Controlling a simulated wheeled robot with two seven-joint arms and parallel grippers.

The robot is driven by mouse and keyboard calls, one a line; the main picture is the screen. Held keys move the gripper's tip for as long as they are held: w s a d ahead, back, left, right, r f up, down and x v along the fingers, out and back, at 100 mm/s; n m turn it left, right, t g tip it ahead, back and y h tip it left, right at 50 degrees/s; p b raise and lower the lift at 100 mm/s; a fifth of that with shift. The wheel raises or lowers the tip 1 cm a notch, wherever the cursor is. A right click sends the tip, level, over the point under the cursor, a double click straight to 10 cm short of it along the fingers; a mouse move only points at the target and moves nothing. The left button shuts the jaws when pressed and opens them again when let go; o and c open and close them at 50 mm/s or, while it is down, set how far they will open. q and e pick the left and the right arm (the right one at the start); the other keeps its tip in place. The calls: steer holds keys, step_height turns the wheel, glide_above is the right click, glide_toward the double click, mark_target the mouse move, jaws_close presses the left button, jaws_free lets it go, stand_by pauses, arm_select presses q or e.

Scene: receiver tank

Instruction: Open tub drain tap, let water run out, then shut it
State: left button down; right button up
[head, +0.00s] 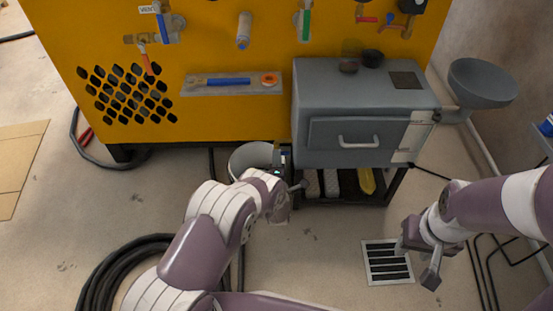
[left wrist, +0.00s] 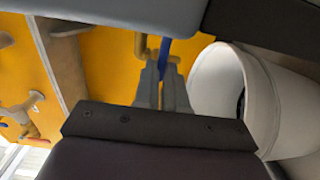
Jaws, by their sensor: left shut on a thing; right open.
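The white tub (head: 247,158) stands on the floor against the yellow cabinet, left of the grey box; my left arm hides part of it. In the left wrist view, the tub (left wrist: 270,98) fills the right side. My left gripper (head: 284,155) is beside the tub. In the left wrist view, my left gripper (left wrist: 164,72) is shut on a blue tap lever (left wrist: 165,48). A brass part of the drain tap (left wrist: 141,46) shows beside the lever. No water is visible, and the tub's inside is mostly hidden. My right gripper (head: 420,262) is open and empty above the floor grate.
The grey box (head: 366,90) on a dark stand (head: 390,185) is close right of my left gripper. A funnel (head: 482,85) juts out from its right. A floor grate (head: 388,275) and black hose coils (head: 110,275) lie on the floor. The yellow cabinet (head: 205,70) bounds the back.

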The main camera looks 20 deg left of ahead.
stand_by(0.4)
arm_select(q)
steer(key=c, duration=1.2)
jaws_free()
steer(key=shift+s, duration=0.1)
steer(key=p+v, duration=0.5)
steer(key=v, duration=0.7)
steer(key=shift+s+p, duration=0.3)
steer(key=shift+d, duration=0.1)
